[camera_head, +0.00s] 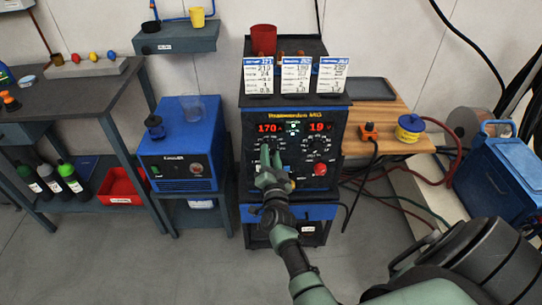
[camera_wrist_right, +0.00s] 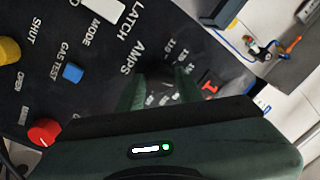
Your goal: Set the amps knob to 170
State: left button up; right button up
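The blue welder (camera_head: 246,130) stands upright with a black front panel. Its left red display (camera_head: 269,128) reads 170 and its right one (camera_head: 319,127) reads 19. My right gripper (camera_head: 269,158) is at the left side of the panel, below the 170 display. In the right wrist view its two green fingers (camera_wrist_right: 162,94) lie on either side of the dark amps knob (camera_wrist_right: 160,72), beside the AMPS label, and look closed on it. The fingers and the gripper body hide part of the knob and its scale. My left gripper is out of view.
Another dial (camera_head: 317,146) and a red knob (camera_head: 320,169) sit to the right on the panel. Three white cards (camera_head: 296,76) hang above it. A blue box (camera_head: 180,150) stands left; a wooden side table (camera_head: 385,100) with an orange connector is right.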

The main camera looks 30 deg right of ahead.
jog(key=shift+o, duration=1.2)
jog(key=shift+w, duration=0.1)
jog(key=p+v, duration=0.2)
jog(key=v, duration=0.5)
jog(key=shift+s+a+p, duration=0.25)
jog(key=shift+s+p, duration=0.05)
jog(key=shift+s, duration=0.1)
jog(key=shift+f, duration=0.1)
